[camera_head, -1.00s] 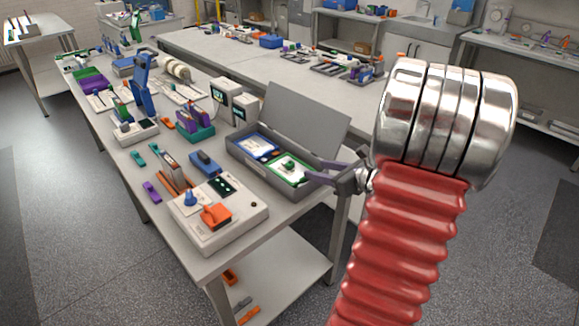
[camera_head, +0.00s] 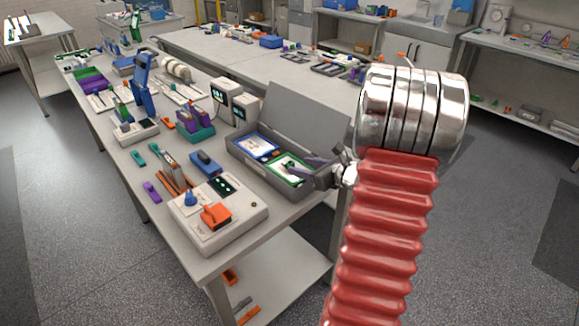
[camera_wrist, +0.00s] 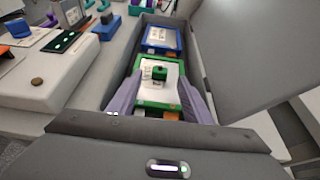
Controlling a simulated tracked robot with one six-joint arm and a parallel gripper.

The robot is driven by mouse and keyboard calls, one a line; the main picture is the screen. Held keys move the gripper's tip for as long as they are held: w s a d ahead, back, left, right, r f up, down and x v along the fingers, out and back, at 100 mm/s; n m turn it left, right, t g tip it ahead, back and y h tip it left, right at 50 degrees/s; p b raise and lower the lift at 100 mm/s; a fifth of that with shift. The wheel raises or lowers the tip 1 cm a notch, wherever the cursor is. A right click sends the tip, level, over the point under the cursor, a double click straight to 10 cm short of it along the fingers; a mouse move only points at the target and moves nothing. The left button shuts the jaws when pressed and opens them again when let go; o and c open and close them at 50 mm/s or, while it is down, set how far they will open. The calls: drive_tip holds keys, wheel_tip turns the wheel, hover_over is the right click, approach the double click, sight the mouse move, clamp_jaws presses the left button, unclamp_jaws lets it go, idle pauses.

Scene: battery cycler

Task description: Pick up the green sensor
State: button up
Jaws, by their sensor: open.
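The holder lies in the open grey case (camera_head: 240,153). My gripper (camera_wrist: 159,80) is open, with one purple finger on each side of the card in the wrist view. The sensor is between the fingers and not visibly gripped. In the head view my gripper (camera_head: 310,164) reaches over the case from the right.
A blue-rimmed holder (camera_wrist: 162,40) lies beside the green one in the case. The raised grey lid (camera_wrist: 235,60) stands close on the right in the wrist view. A white box with an orange block (camera_head: 215,215) stands in front of the case.

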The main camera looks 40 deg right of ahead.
sight(292, 164)
drive_tip(key=shift+x, duration=2)
drive_tip(key=shift+c, duration=0.3)
clamp_jaws()
